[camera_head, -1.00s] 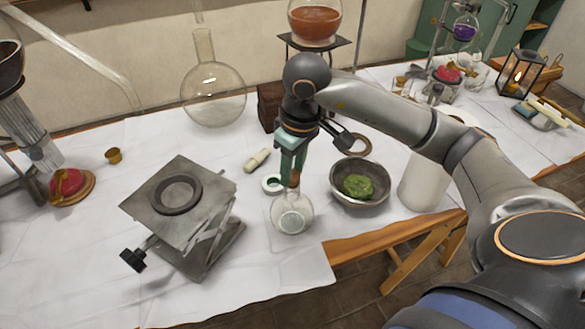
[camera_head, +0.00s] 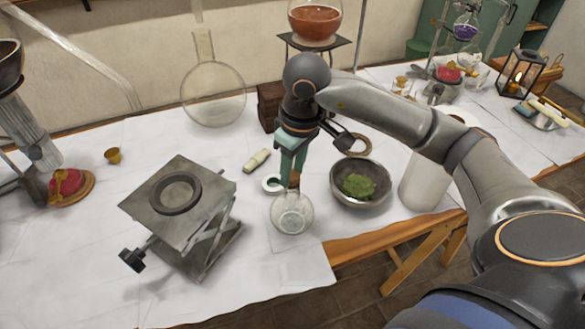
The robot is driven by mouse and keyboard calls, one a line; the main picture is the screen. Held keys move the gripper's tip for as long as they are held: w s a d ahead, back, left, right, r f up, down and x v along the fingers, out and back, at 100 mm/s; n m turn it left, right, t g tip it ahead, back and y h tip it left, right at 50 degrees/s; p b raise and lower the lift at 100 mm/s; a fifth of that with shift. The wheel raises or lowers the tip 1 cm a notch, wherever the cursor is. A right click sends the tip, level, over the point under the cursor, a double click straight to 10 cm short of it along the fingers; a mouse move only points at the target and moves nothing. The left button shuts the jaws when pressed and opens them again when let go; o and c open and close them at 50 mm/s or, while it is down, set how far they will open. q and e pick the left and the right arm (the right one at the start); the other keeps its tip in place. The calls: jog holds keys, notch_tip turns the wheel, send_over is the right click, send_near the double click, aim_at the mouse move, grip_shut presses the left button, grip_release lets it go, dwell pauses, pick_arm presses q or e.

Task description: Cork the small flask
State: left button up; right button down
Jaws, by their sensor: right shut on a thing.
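The small flask (camera_head: 291,214) is clear round glass and stands upright on the white cloth near the table's front edge. My right gripper (camera_head: 292,178) points down over the flask's neck. It is shut on a brown cork (camera_head: 294,180), which shows between the fingertips at the top of the neck. The fingers hide part of the cork and the neck, so I cannot tell how deep the cork sits. My left gripper is not in view.
A metal lab jack (camera_head: 178,215) stands left of the flask. A grey bowl with green matter (camera_head: 345,202) is close on the right. A small white ring (camera_head: 271,183) and a pale stopper (camera_head: 257,160) lie behind. A large clear flask (camera_head: 213,95) stands at the back.

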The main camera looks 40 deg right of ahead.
aim_at(293, 175)
jog(key=shift+f, duration=0.1)
dwell(0.3)
jog(key=shift+c, duration=0.2)
grip_release()
dwell(0.3)
jog(key=shift+r+p, duration=1.95)
jog(key=shift+r, duration=1.6)
